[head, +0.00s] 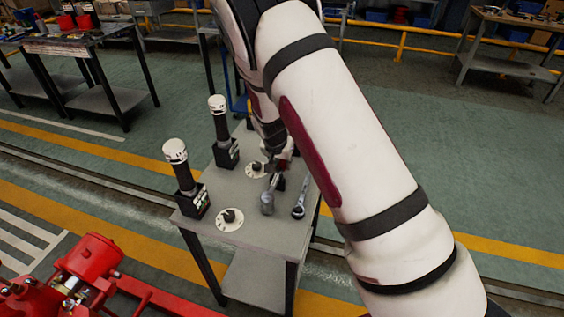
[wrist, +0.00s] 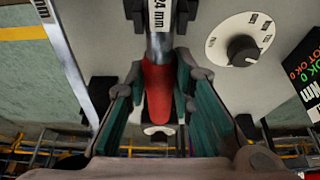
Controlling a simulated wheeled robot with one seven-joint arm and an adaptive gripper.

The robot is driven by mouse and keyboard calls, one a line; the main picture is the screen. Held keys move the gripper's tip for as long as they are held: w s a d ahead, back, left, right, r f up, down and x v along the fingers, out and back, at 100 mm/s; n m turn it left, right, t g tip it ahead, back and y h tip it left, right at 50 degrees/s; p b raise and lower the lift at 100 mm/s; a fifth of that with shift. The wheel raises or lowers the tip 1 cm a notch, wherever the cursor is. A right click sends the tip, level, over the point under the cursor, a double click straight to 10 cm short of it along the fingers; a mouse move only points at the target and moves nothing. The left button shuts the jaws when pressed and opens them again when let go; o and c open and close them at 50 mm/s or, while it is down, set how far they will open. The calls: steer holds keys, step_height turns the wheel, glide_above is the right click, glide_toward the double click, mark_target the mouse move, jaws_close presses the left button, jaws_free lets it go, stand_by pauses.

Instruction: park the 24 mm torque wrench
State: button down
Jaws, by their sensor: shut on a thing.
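My gripper (wrist: 160,78) is shut on the red handle (wrist: 157,92) of the 24 mm torque wrench, with a teal-padded finger on each side. The wrench's silver shaft carries a "24 mm" label (wrist: 158,18) at the top of the wrist view. Black bracket pieces show beside the shaft and below the handle; I cannot tell whether the wrench rests in them. In the head view, my gripper (head: 278,166) is low over the grey table (head: 255,234), partly hidden by my arm. A silver tool head (head: 267,202) shows just in front of it.
A second wrench (head: 300,203) lies close on the right. Two black stations with white-topped posts (head: 187,182) (head: 222,135) stand on the left. A white dial with a black knob (wrist: 241,49) and a display (wrist: 306,75) are right of the handle. A red pumpset (head: 88,262) is at lower left.

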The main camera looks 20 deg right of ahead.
steer(key=shift+f, duration=0.15)
steer(key=c, duration=1.3)
jaws_free()
steer(key=v, duration=1)
steer(key=shift+r, duration=0.3)
steer(key=shift+v, duration=0.8)
